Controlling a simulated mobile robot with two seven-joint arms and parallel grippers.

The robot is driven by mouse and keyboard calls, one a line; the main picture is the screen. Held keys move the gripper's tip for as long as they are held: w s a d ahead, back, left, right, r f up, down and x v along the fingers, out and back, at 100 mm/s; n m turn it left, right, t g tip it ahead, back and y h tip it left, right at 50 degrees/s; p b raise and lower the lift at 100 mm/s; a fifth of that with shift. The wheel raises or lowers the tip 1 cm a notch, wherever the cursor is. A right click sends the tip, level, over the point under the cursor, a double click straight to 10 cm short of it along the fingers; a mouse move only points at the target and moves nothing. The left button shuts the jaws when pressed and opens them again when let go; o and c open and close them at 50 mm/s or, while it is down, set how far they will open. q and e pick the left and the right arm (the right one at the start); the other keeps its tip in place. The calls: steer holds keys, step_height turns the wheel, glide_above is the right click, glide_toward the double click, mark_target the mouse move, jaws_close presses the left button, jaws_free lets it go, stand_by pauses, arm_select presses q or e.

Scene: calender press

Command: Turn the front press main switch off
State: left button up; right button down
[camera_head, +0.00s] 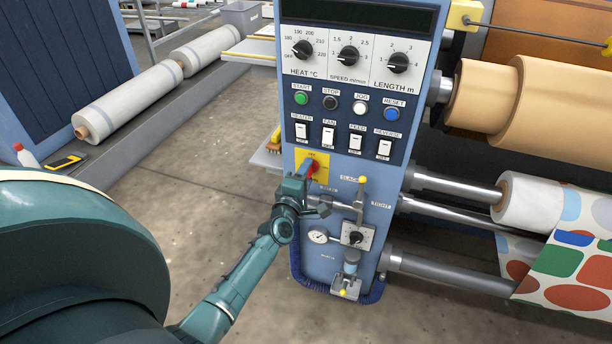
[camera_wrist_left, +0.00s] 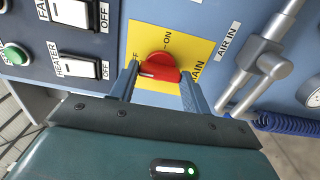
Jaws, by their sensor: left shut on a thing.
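The main switch is a red knob (camera_head: 313,167) on a yellow plate (camera_head: 322,160), on the left of the blue press panel (camera_head: 340,140), below the heater rocker. In the left wrist view the red knob (camera_wrist_left: 158,67) sits on the yellow plate (camera_wrist_left: 201,50), with "ON" at its upper right and a partly hidden label at its left. My left gripper (camera_head: 304,173) is at the knob; in the wrist view its fingers (camera_wrist_left: 158,80) stand on either side of it, shut on it. The knob's pale mark is at its lower left. My right gripper is not in view.
Rocker switches (camera_head: 328,136) and round buttons sit above the knob. An air valve with a yellow-tipped lever (camera_head: 361,197) and a gauge (camera_head: 318,236) are close below right. Rollers (camera_head: 460,188) extend to the right. Open floor (camera_head: 205,185) lies left of the panel.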

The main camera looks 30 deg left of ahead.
arm_select(q)
steer(key=shift+c, duration=0.2)
steer(key=o, duration=1)
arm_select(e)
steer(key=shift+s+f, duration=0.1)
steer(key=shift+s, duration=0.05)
arm_select(q)
steer(key=p+v, duration=0.2)
steer(key=v, duration=1.1)
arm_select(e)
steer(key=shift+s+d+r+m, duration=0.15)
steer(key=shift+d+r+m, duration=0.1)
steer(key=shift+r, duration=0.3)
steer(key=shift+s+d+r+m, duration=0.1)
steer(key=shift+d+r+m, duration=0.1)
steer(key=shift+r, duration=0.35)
arm_select(q)
steer(key=shift+s, duration=0.1)
